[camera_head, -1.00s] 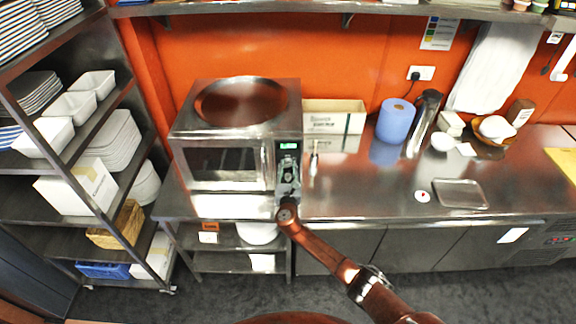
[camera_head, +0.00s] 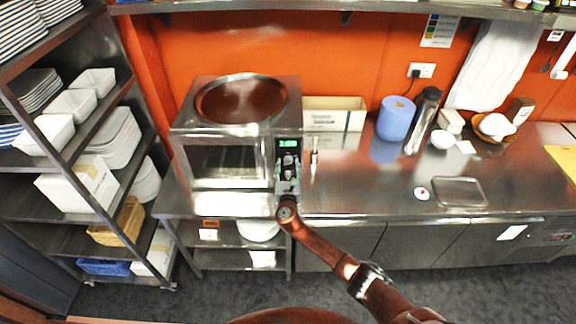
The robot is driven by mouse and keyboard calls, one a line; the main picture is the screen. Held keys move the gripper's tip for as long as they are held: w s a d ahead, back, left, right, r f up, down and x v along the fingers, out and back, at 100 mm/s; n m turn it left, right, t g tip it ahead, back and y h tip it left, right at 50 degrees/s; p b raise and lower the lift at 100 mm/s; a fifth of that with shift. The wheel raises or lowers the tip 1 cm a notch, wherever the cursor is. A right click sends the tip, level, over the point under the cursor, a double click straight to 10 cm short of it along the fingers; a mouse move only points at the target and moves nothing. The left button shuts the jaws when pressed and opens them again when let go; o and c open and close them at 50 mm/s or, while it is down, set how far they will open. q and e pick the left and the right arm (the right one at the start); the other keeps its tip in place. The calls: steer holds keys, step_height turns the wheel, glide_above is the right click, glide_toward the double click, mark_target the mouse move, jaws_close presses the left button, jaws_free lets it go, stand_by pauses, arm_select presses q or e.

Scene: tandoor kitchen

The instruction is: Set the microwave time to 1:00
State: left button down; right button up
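The microwave (camera_head: 225,160) is a steel box on the counter at left centre, with a round metal tray (camera_head: 241,100) on top. Its control panel (camera_head: 288,143) is a dark strip at the right of its front, with a lit green display; the digits are too small to read. My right gripper (camera_head: 288,172) is in front of the panel's lower part, just below the display, and hides the buttons there. I cannot tell whether it touches the panel or whether its fingers are open. My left gripper is not in view.
A cardboard box (camera_head: 335,115), a blue paper roll (camera_head: 396,118) and a steel flask (camera_head: 422,120) stand along the wall. A small tray (camera_head: 460,191) lies on the counter at right. A rack with dishes (camera_head: 72,106) stands at left.

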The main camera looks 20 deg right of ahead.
steer(key=v, duration=1.2)
steer(key=shift+r, duration=0.1)
